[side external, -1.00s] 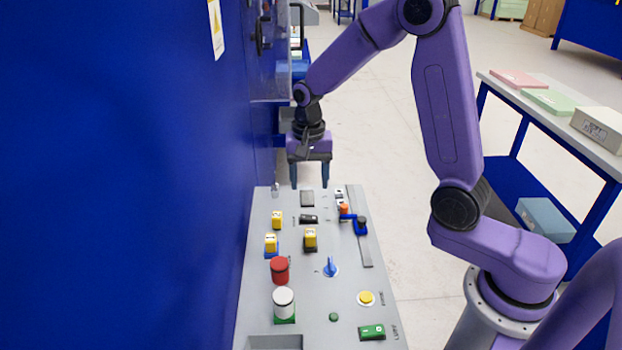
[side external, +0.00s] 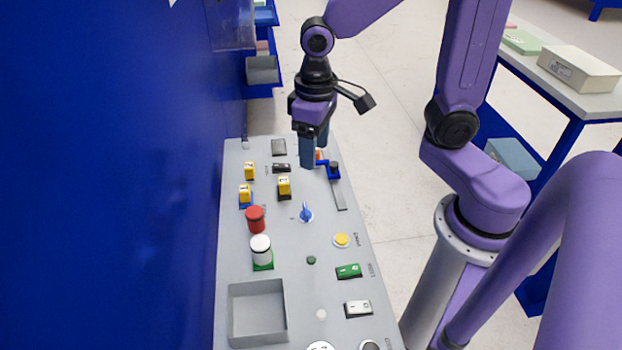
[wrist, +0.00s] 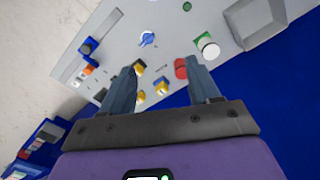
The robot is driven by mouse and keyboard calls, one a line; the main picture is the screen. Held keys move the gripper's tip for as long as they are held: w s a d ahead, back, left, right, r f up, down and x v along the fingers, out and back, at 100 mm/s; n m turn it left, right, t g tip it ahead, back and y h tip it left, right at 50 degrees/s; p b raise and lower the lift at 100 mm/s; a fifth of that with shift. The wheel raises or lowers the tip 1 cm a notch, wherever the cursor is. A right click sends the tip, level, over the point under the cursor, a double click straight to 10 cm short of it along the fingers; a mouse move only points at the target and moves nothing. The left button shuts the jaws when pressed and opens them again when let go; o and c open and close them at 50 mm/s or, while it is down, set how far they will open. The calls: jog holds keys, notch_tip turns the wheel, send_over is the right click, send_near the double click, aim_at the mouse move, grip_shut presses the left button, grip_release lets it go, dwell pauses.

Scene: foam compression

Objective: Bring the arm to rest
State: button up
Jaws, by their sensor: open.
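My gripper (side external: 315,150) is open and empty, above the far part of the grey control panel (side external: 290,245) in the side view. Its blue-grey fingers point down, and part of the panel's far right is hidden behind them. In the wrist view the two fingers of my gripper (wrist: 163,85) are spread wide apart. Between and beyond them show yellow blocks and a red cylinder, with the panel (wrist: 165,20) below. I cannot tell the exact height above the panel, but nothing is held.
The panel carries a red cylinder (side external: 255,220), a white cylinder (side external: 260,250), several yellow blocks, a blue knob (side external: 305,212), a blue slider (side external: 333,171) and a tray (side external: 232,312). A blue wall (side external: 110,180) stands left. A shelf table (side external: 590,105) with boxes stands right.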

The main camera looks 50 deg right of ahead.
jog(key=s+d+n, duration=0.3)
jog(key=s+n, duration=0.6)
jog(key=s, duration=0.6)
jog(key=shift+r, duration=0.4)
